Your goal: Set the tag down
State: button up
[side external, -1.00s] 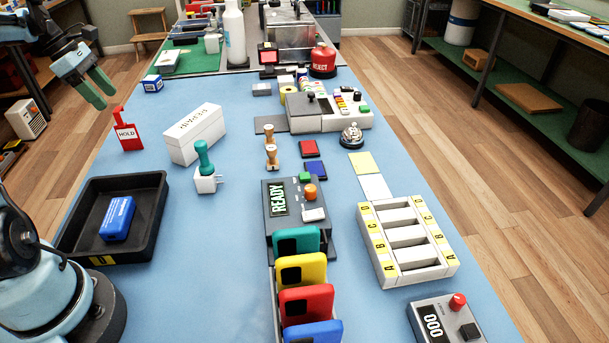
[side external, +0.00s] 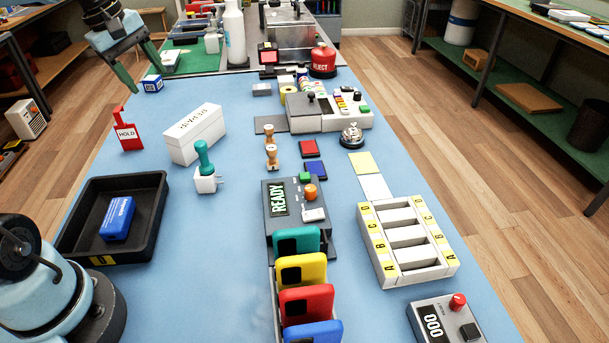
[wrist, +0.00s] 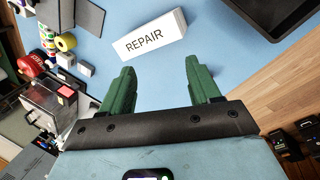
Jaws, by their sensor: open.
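A red tag with a white HOLD label (side external: 129,133) stands upright on the blue table, left of a long white box. I do not see this tag in the wrist view. My gripper (side external: 150,80) is at the far left edge of the table, beyond the tag and apart from it. Its two green fingers are spread; in the wrist view my gripper (wrist: 160,66) shows nothing between them.
The white REPAIR box (side external: 196,134) also shows in the wrist view (wrist: 150,36). A small blue-and-white box (side external: 152,84) is by my fingers. The blue table is clear around the tag.

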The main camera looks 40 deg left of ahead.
jog(key=s+d+f+m+t, duration=0.2)
jog(key=d+f+m, duration=0.1)
jog(key=d+m, duration=0.5)
jog(key=s+d+f+m+t, duration=0.2)
jog(key=d+m, duration=0.6)
jog(key=d, duration=0.5)
notch_tip(320, 180, down, 2)
jog(key=shift+s+f+m+y, duration=0.1)
jog(key=shift+s+m+y, duration=0.3)
jog(key=shift+s, duration=0.45)
